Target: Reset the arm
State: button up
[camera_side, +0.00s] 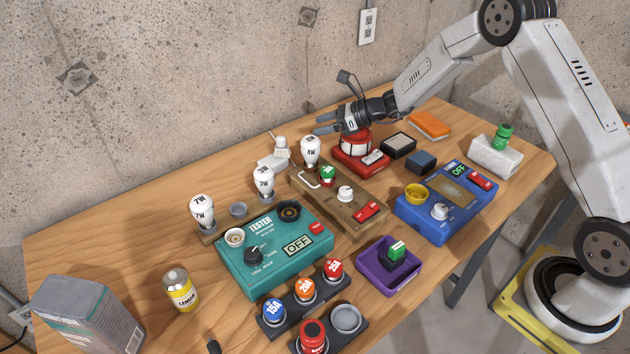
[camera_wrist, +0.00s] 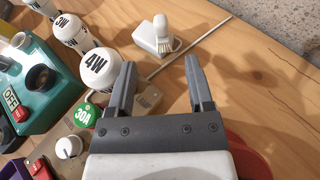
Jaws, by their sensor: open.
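My gripper (camera_side: 326,124) is above the back middle of the table, over the area of a red-based device with a clear or white drum (camera_side: 354,144). In the wrist view my gripper (camera_wrist: 158,80) has its two fingers spread apart with nothing between them. The 4W bulb (camera_side: 310,150) stands just left of and below the gripper in the side view. In the wrist view the 4W bulb (camera_wrist: 98,66) is left of the left finger. The arm reaches in from the right and is bent at the elbow.
A wooden panel (camera_side: 345,212) with a green 30A piece (camera_side: 327,173), a teal tester reading OFF (camera_side: 272,275), a blue box (camera_side: 440,222) and a purple tray (camera_side: 372,282) crowd the middle. A small brush (camera_wrist: 160,34) stands on a white base. Bare wood is free at the left.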

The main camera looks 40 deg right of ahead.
jog(key=shift+r, duration=0.15)
jog(key=s+a+n+g, duration=0.1)
jog(key=s, duration=0.1)
jog(key=s+a+r+n+g, duration=0.1)
jog(key=s+n, duration=0.1)
jog(key=s+a+n+g, duration=0.1)
jog(key=s, duration=0.1)
jog(key=shift+s+a+r+n+h, duration=0.2)
jog(key=shift+r+n+h, duration=0.1)
jog(key=shift+r+n, duration=0.1)
jog(key=s+d+n+g+h, duration=0.1)
jog(key=s+n+g+h, duration=0.2)
jog(key=s+n, duration=1.9)
jog(key=shift+s+d+f+g+h, duration=0.15)
jog(key=shift+s+d+g+h, duration=0.25)
jog(key=shift+s+h, duration=1.65)
jog(key=shift+w+h, duration=0.85)
jog(key=shift+w, duration=0.05)
